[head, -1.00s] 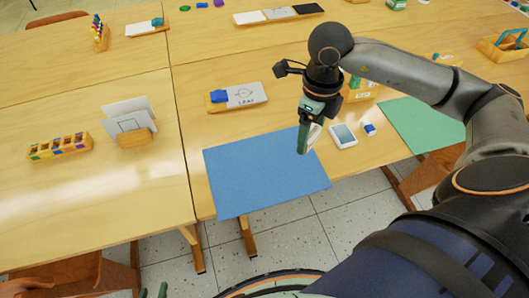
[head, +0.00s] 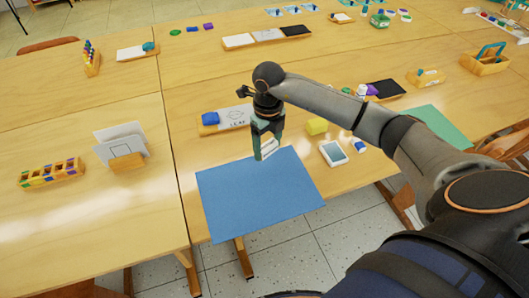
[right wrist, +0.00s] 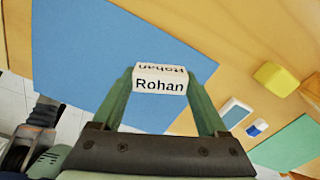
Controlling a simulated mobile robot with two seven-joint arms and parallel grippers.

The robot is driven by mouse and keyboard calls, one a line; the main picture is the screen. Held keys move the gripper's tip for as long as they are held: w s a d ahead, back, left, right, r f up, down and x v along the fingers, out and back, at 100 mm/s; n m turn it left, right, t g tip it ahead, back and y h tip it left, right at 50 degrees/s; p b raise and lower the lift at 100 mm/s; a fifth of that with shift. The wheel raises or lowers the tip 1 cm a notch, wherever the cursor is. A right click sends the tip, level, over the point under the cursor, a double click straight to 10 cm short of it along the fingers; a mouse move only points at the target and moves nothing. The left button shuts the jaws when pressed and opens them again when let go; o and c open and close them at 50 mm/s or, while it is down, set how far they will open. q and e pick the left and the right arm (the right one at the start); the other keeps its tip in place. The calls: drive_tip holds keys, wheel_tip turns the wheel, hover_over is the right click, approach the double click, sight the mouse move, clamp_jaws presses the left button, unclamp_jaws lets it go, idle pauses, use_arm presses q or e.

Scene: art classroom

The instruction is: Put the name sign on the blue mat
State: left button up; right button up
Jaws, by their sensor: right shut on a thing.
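The name sign (head: 268,149) is a small white folded block. In the right wrist view the sign (right wrist: 160,86) reads "Rohan" on two faces and sits between the green fingers. My right gripper (head: 265,145) is shut on it, with the fingers pointing down. The blue mat (head: 260,198) lies flat near the table's front edge. The gripper and sign are at the mat's far edge in the head view, and the mat (right wrist: 90,50) shows behind the sign in the right wrist view. Whether the sign touches anything is hard to tell. My left gripper is not in view.
The mat's surface is clear. A white-framed tablet (head: 333,152) and a small blue-and-white item (head: 360,146) lie to its right, with a yellow block (head: 317,126) behind. A board with a blue block (head: 210,118) lies beyond the mat. A green mat (head: 440,122) is further right.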

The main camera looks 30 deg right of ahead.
sight(265, 161)
drive_tip(key=shift+w+f, duration=0.55)
drive_tip(key=shift+f, duration=0.1)
drive_tip(key=shift+w+a+f, duration=0.1)
drive_tip(key=shift+f, duration=1.5)
drive_tip(key=shift+f, duration=0.2)
drive_tip(key=o, duration=1.2)
drive_tip(key=shift+o, duration=0.2)
wheel_tip(265, 161, up, 12)
drive_tip(key=shift+r, duration=0.2)
